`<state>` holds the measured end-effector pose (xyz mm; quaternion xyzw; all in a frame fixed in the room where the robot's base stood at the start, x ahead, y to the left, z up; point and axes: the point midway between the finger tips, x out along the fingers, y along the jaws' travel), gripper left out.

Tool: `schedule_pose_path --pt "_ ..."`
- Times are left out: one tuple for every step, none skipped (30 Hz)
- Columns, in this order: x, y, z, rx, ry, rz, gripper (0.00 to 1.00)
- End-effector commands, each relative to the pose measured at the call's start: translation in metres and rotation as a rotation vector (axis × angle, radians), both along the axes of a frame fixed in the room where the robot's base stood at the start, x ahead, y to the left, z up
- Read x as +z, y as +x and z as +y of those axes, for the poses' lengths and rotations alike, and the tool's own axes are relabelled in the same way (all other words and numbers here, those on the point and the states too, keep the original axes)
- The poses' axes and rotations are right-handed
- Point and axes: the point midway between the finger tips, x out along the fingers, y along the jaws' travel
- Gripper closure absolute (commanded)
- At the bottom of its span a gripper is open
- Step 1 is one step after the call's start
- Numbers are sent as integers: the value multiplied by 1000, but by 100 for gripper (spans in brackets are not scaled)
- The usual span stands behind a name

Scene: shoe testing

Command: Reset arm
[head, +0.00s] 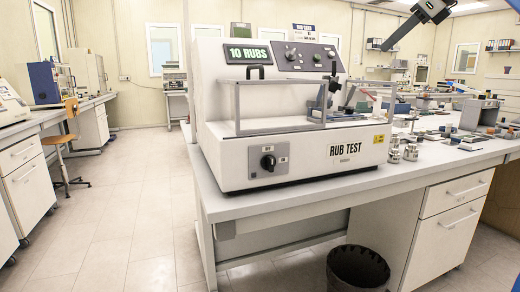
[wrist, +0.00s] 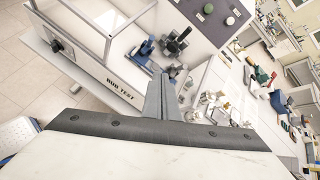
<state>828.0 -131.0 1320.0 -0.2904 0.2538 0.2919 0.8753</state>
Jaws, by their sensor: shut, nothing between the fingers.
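My gripper (head: 388,45) hangs at the top right of the head view, with its dark fingers pointing down and to the left. In the wrist view the two fingers (wrist: 161,92) lie together, shut, with nothing between them. The fingers appear in front of the white rub test machine (head: 225,160) and the bench, and I see no contact with anything. The machine also shows in the wrist view (wrist: 92,65), tilted, at the upper left. Its display reads "10 RUBS".
The machine stands on a long grey bench (head: 300,195). Small metal weights (head: 410,152) stand right of it, with more clutter behind. A black bin (head: 357,268) is on the floor under the bench. The tiled floor (head: 130,190) at left is clear, with a stool (head: 62,145) beyond.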

Motion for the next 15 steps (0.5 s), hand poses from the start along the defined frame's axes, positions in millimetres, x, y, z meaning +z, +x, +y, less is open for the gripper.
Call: schedule_pose_path --pt "-13 -9 8 33 -49 -5 100" --pt "-22 -13 11 57 -83 -10 100" --pt "-36 -21 15 92 -137 -15 100" --pt "-47 -27 19 122 -178 -20 100" --pt "-59 -32 23 150 -219 -25 100" --pt "-74 -41 27 191 -275 -30 100" --pt "-86 -47 30 223 -317 -36 100" --pt "-98 -54 33 256 -358 -39 100" --pt "-114 -63 37 300 -414 -46 100" --pt "-127 -70 40 335 -455 -48 100" --pt "-140 -77 42 372 -496 -53 100" --pt "-158 -88 46 421 -552 -58 100" --pt "-171 -96 48 459 -594 -61 100" --pt "-185 -104 50 497 -634 -64 100" --pt "-203 -115 53 551 -689 -68 100"
